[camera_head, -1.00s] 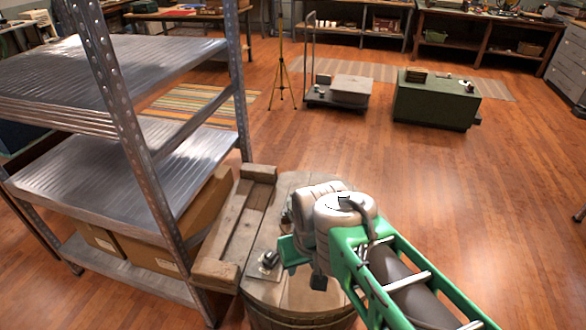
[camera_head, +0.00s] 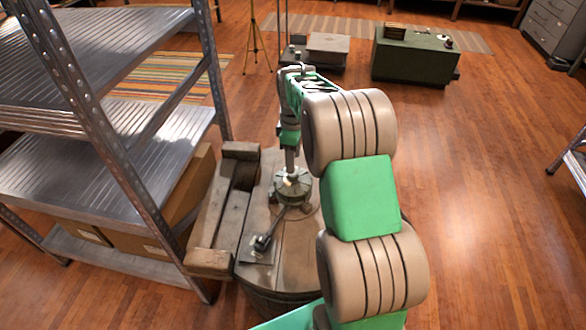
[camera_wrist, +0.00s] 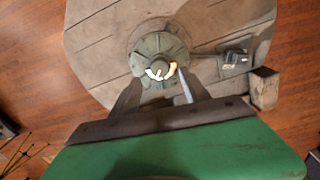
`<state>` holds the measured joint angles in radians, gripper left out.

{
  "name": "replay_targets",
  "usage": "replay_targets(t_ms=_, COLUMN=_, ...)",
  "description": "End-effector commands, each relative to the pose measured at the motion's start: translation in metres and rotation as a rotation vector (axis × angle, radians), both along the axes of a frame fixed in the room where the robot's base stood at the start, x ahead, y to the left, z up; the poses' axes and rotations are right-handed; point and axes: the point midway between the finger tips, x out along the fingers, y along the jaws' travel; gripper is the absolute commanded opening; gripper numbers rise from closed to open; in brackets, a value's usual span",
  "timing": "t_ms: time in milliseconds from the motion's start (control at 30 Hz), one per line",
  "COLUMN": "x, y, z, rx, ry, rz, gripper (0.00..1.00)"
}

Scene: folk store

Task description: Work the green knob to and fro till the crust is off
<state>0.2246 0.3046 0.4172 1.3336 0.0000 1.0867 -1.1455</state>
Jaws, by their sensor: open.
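The grey-green ribbed knob (camera_wrist: 158,50) sits on the round wooden barrel top, and it also shows in the head view (camera_head: 293,190). A pale, whitish-yellow patch (camera_wrist: 154,73) marks its near side; I cannot tell how much crust it has. My gripper (camera_wrist: 156,88) is open, pointing down over the knob's near edge, with one finger to each side and nothing between them. In the head view my gripper (camera_head: 291,166) is just above the knob. Whether the fingers touch it is unclear.
A rod runs from the knob to a small dark fitting (camera_wrist: 235,58) on the barrel top (camera_head: 300,250). A rough wooden frame (camera_head: 223,215) lies along the barrel's left side. Metal shelving (camera_head: 110,140) stands close on the left. The floor to the right is open.

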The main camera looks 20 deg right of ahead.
Motion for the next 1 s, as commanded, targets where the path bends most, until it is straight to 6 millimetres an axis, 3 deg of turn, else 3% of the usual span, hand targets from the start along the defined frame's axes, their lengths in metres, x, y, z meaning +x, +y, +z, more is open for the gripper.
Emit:
replay_targets(t_ms=100, x=-0.002, y=0.0, z=-0.024, rx=0.001, ry=0.007, rz=-0.003, gripper=0.54)
replay_targets(t_ms=300, x=-0.001, y=0.0, z=-0.054, rx=0.0, ry=0.002, rz=-0.003, gripper=0.54)
replay_targets(t_ms=600, x=-0.001, y=0.0, z=-0.059, rx=0.0, ry=0.0, rz=-0.004, gripper=0.54)
replay_targets(t_ms=1000, x=-0.001, y=0.0, z=-0.059, rx=0.0, ry=0.0, rz=-0.004, gripper=0.21)
